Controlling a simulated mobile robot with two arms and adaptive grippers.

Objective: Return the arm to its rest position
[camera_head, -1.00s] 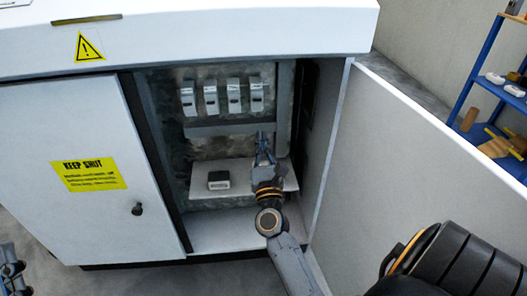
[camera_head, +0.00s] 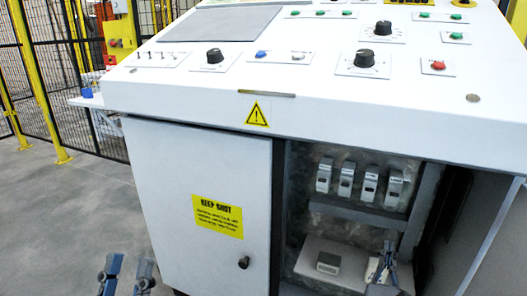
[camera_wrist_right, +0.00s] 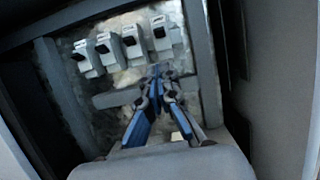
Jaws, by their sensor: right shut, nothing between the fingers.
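My right gripper (camera_head: 388,250) is inside the open cabinet, above the right part of the white shelf (camera_head: 311,274). Its fingers are shut with nothing between them. In the right wrist view the gripper (camera_wrist_right: 155,76) points towards the grey bar below the row of switches. My left gripper (camera_head: 127,272) shows at the bottom left of the head view, in front of the closed door. Its two fingers stand apart and hold nothing visible. Most of both arms is out of the head view.
A small grey-white box (camera_head: 328,263) sits on the shelf. Several switches (camera_head: 346,180) line the cabinet's back wall. The closed left door (camera_head: 160,190) and the open right door (camera_head: 497,245) flank the opening. A control panel (camera_head: 300,75) overhangs it. Floor (camera_head: 50,215) is clear at left.

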